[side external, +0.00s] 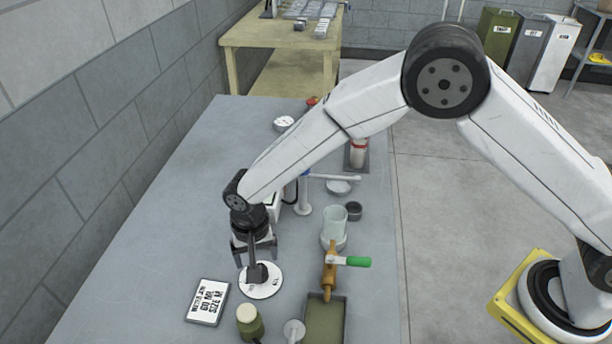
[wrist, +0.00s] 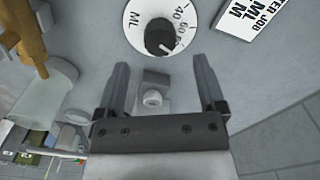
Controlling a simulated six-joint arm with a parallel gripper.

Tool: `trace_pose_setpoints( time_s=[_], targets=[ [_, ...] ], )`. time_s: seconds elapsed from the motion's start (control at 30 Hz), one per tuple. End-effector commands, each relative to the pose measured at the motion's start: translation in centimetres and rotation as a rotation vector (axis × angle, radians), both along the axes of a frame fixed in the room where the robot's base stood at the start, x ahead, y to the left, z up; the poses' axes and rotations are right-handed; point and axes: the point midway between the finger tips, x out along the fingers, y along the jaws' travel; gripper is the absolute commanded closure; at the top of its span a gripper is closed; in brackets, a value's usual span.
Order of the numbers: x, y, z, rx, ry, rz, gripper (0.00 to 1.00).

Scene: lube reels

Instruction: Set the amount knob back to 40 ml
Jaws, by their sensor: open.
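The amount knob (wrist: 159,33) is black and sits on a white round dial (wrist: 138,18) marked ML, with 40, 60 and another number partly hidden. A pale pointer mark on the knob faces the lower right, past the 40; its exact setting is hard to read. In the side view the dial plate (side external: 264,291) lies on the bench, with the knob (side external: 258,273) partly hidden by my gripper. My gripper (side external: 254,258) is open and empty, pointing down above the dial. In the wrist view my gripper's fingers (wrist: 161,64) are apart, with the knob beyond their tips.
A card (side external: 208,302) with printed job text lies left of the dial. A green jar (side external: 249,322), a tray (side external: 325,318), a brown tap with a green handle (side external: 352,262) and a clear beaker (side external: 333,224) stand nearby. The bench (side external: 150,230) is clear at left.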

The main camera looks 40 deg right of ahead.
Motion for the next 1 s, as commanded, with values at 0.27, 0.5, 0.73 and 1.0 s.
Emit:
trace_pose_setpoints(
  time_s=[0.27,0.5,0.73,1.0],
  targets=[
    [-0.1,-0.1,-3.4,-0.002,0.002,0.000,0.11],
    [0.0,0.0,-5.3,0.000,-0.001,0.000,0.11],
    [0.0,0.0,-5.8,0.001,-0.001,0.000,0.11],
    [0.0,0.0,-5.8,0.001,-0.001,0.000,0.43]
  ],
)
